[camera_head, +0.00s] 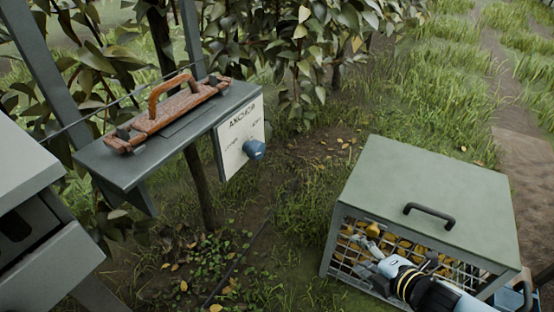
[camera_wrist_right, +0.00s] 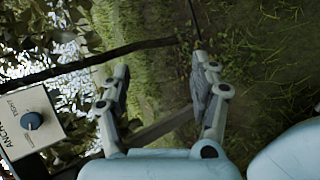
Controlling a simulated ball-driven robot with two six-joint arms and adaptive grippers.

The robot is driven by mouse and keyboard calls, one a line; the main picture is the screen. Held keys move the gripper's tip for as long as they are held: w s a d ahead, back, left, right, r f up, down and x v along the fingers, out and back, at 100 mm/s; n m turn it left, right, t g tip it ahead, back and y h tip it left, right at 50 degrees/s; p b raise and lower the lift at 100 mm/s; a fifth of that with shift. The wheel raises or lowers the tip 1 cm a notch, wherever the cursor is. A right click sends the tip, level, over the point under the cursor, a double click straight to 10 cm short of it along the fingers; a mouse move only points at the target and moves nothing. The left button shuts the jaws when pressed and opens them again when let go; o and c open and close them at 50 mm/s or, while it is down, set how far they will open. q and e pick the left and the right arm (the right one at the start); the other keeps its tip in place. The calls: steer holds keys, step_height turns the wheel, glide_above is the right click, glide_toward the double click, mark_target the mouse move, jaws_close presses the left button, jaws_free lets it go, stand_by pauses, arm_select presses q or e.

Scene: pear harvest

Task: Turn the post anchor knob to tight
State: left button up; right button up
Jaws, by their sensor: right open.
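The anchor knob (camera_head: 254,150) is a blue-grey round knob on a white panel (camera_head: 235,137) marked ANCHOR. The panel hangs at the right end of a grey shelf, with labels for loose and tight. Which label the knob points at is too small to tell. The knob also shows at the left edge of the right wrist view (camera_wrist_right: 32,121). My right gripper (camera_head: 372,250) is open and empty, well right of and below the knob, in front of a crate. Its two spread fingers (camera_wrist_right: 160,80) have nothing between them. My left gripper is not in view.
The shelf (camera_head: 110,168) carries a brown-handled tool (camera_head: 165,110). A wire and posts run behind it. Grassy ground lies open between panel and crate.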

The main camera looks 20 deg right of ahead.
steer(key=w+a+r+n+t+y+b, duration=0.3)
steer(key=w+r+n+y+b, duration=0.1)
steer(key=w+r+n, duration=0.55)
steer(key=n+y+b, duration=0.7)
steer(key=n+b, duration=0.1)
steer(key=n, duration=0.7)
glide_toward(261, 150)
steer(key=x, duration=1)
steer(key=shift+p, duration=0.4)
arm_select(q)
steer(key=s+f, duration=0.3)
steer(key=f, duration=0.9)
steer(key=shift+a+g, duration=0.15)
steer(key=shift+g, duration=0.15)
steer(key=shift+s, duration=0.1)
arm_select(e)
steer(key=c, duration=1.1)
steer(key=shift+c, duration=0.2)
